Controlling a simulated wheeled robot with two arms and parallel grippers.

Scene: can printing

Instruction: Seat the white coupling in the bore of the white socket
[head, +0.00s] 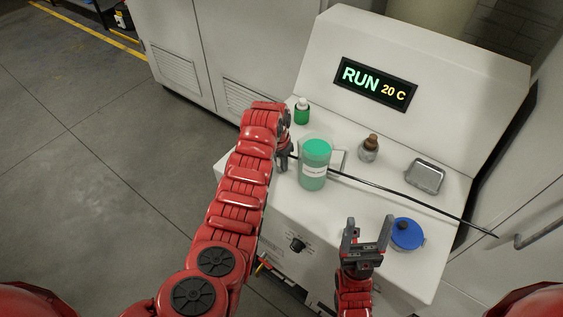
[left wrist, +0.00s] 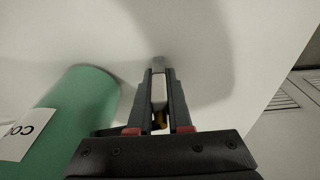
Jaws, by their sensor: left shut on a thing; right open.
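My left gripper (head: 284,160) is at the left side of the white bench top, beside the green jar. In the left wrist view its two fingers are shut on a small white piece, the white coupling (left wrist: 159,90), with a grey part near the fingertips. In the head view the arm and fingers hide the coupling. My right gripper (head: 367,237) is open and empty above the front of the bench, left of the blue-lidded container. I cannot clearly make out the white socket or its bore. A pale flat square (head: 339,160) shows partly behind the jar; I cannot tell what it is.
The green jar (head: 314,171) stands close to my left gripper; it also shows in the left wrist view (left wrist: 75,115). A black cable (head: 400,187) crosses the bench. A green bottle (head: 302,114), brown-topped bottle (head: 369,151), metal tin (head: 426,176) and blue-lidded container (head: 407,234) stand around.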

